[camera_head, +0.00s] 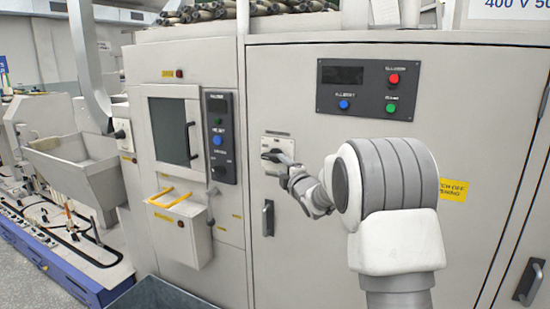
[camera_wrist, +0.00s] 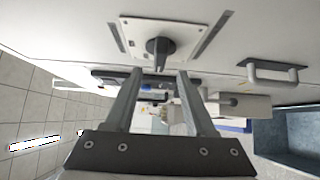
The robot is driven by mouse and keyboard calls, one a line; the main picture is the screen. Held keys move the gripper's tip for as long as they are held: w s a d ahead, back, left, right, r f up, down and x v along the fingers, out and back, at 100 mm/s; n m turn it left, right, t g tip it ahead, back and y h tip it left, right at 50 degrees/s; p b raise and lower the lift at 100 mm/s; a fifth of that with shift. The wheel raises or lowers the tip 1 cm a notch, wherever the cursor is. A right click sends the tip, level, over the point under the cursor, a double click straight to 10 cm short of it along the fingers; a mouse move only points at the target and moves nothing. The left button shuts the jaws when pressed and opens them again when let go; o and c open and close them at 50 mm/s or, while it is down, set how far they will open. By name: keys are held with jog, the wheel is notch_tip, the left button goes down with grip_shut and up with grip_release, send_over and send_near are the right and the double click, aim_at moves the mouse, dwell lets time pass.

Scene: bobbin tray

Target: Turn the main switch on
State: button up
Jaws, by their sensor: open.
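The main switch (camera_head: 271,154) is a dark rotary knob on a pale plate on the cabinet front, partly hidden by my gripper in the head view. In the wrist view, the switch knob (camera_wrist: 160,47) sits at the centre of its light plate (camera_wrist: 133,27). My gripper (camera_wrist: 160,74) is open and empty there, one finger to each side of the knob's lower end in the picture. I cannot tell whether the fingertips touch it. In the head view, my gripper (camera_head: 284,164) is just to the right of the switch, close to the cabinet.
A dark panel (camera_head: 345,101) with red, blue and green buttons is up to the right. A cabinet door handle (camera_head: 268,218) is below the switch. A machine control panel (camera_head: 221,137) is to the left. An open dark bin (camera_head: 160,297) stands on the floor.

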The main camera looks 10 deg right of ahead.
aim_at(275, 159)
jog(key=w, duration=0.2)
jog(key=w+p, duration=0.1)
jog(key=w, duration=0.1)
jog(key=w+a, duration=0.1)
jog(key=w, duration=0.2)
jog(key=shift+w, duration=0.1)
grip_shut()
dwell(0.3)
